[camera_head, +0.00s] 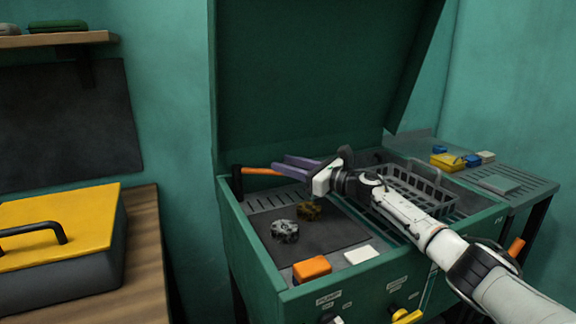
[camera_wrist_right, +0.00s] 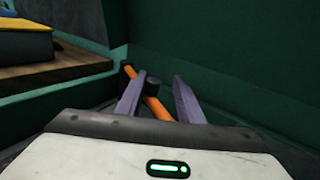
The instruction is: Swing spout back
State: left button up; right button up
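The spout (camera_head: 262,172) is an orange tube on a black post at the back left corner of the green washer. It points right along the back of the basin. My right gripper (camera_head: 280,164) has two purple fingers, open, pointing left over the back of the basin near the spout's right end. In the right wrist view the orange spout (camera_wrist_right: 155,104) runs from upper left into the gap between the open fingers (camera_wrist_right: 160,77), with a black end piece there. I cannot tell whether the fingers touch it. My left gripper is not in view.
The green washer (camera_head: 253,248) has its lid raised behind. In its basin are a grey gear (camera_head: 285,231), a brown gear (camera_head: 309,210) and a grey basket (camera_head: 418,189). An orange block (camera_head: 312,268) and a white block (camera_head: 361,255) sit near the front. A yellow-lidded toolbox (camera_head: 58,229) stands left.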

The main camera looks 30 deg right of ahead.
jog(key=shift+a+f, duration=0.15)
jog(key=shift+f, duration=0.05)
jog(key=shift+b+v, duration=0.3)
jog(key=shift+v, duration=3.5)
jog(key=shift+r, duration=0.25)
jog(key=shift+c, duration=0.3)
